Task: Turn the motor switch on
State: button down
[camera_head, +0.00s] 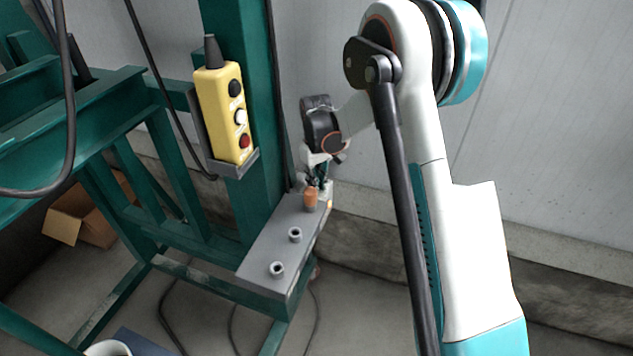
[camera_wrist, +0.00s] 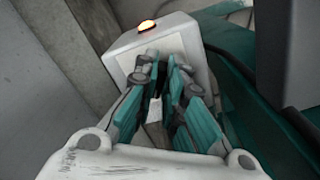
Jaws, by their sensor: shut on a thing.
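In the wrist view, a light grey switch box (camera_wrist: 185,42) with a glowing orange-white lamp (camera_wrist: 146,25) on its top edge stands straight ahead. My gripper (camera_wrist: 160,70) has its teal-and-grey fingers close together at the front face of the box. It is shut on the motor switch, which is mostly hidden between the fingers. In the head view, my gripper (camera_head: 318,180) is small and partly hidden, at the far end of a grey shelf, and the switch cannot be made out there.
The grey shelf (camera_head: 262,250) carries an orange-brown cylinder (camera_head: 310,198) close to my gripper and two short grey cylinders. A yellow control pendant (camera_head: 222,115) hangs on the green frame (camera_head: 240,40). Cables hang nearby. A pale wall (camera_head: 560,100) stands behind my arm.

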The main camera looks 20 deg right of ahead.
dwell(0.3)
jog(key=c, duration=1.7)
grip_release()
notch_tip(320, 180, up, 12)
